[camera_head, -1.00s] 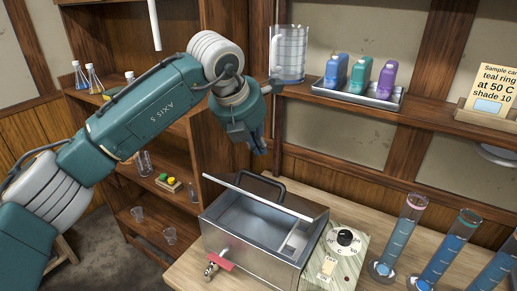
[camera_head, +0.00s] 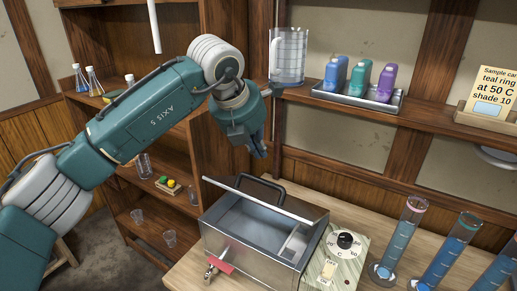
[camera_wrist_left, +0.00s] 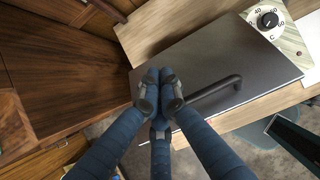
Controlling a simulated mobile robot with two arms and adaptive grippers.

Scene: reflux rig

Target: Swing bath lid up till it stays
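The metal bath (camera_head: 250,259) stands on the bench with its inside partly visible. Its lid (camera_head: 240,194) is raised off the opening and shows almost edge-on, with the dark handle (camera_head: 264,183) behind the edge; the exact angle is hard to tell. In the left wrist view the lid (camera_wrist_left: 215,62) is a grey plate with the bar handle (camera_wrist_left: 215,93) on it. My left gripper (camera_head: 258,148) is above and behind the lid, fingertips together and empty. In the wrist view its fingers (camera_wrist_left: 160,80) overlap the lid beside the handle; contact cannot be told. My right gripper is out of view.
A dial control box (camera_head: 344,246) sits right of the bath, with several blue-filled cylinders (camera_head: 398,240) further right. A tap (camera_head: 212,268) sticks out at the front. The shelf above holds a jug (camera_head: 288,58) and a bottle tray (camera_head: 355,97), close to my left wrist.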

